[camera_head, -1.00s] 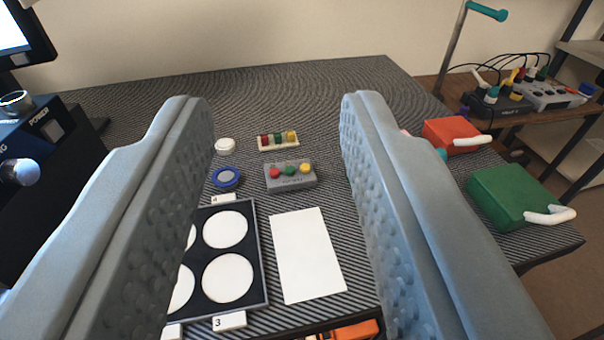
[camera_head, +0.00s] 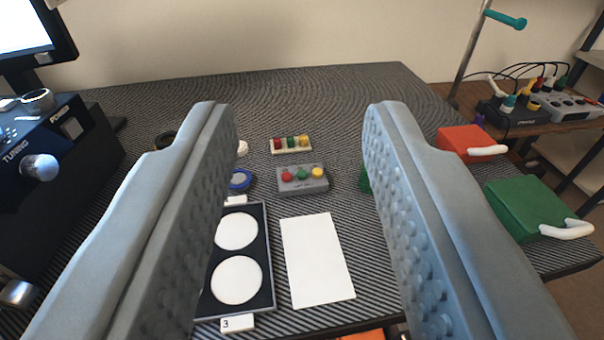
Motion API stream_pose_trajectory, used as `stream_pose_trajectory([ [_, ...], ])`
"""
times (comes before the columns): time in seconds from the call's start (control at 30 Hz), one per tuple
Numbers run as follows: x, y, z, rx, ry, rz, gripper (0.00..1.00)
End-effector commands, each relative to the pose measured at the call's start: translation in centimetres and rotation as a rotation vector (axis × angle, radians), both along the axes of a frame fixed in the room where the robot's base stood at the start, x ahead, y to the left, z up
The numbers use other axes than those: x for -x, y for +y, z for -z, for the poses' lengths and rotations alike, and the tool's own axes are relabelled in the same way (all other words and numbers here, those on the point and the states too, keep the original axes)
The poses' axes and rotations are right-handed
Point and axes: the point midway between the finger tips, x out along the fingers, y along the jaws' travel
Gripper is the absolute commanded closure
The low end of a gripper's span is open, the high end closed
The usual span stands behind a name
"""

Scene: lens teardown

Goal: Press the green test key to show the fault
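A small grey key box (camera_head: 302,187) lies on the striped mat near the middle of the view. On its top sit a red key, the green test key (camera_head: 302,174) and a yellow key, from left to right. My gripper (camera_head: 295,108) is open, its two grey fingers wide apart on either side of the view. The key box shows in the gap between the fingers, with nothing held. The fingers hide parts of the mat at left and right.
A black tray (camera_head: 263,234) with white discs and a white sheet (camera_head: 316,262) lie nearer. A strip of coloured pieces (camera_head: 290,144) lies behind the key box. Red (camera_head: 463,141) and green (camera_head: 524,209) blocks with white handles stand right. A black tuning unit (camera_head: 50,150) stands left.

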Motion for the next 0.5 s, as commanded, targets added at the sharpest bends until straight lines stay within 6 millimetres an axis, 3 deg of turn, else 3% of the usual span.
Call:
stream_pose_trajectory([
  [0.3, 0.00, 0.00, 0.00, 0.000, 0.000, 0.000, 0.66],
  [0.5, 0.00, 0.00, 0.00, 0.000, 0.000, 0.000, 1.00],
])
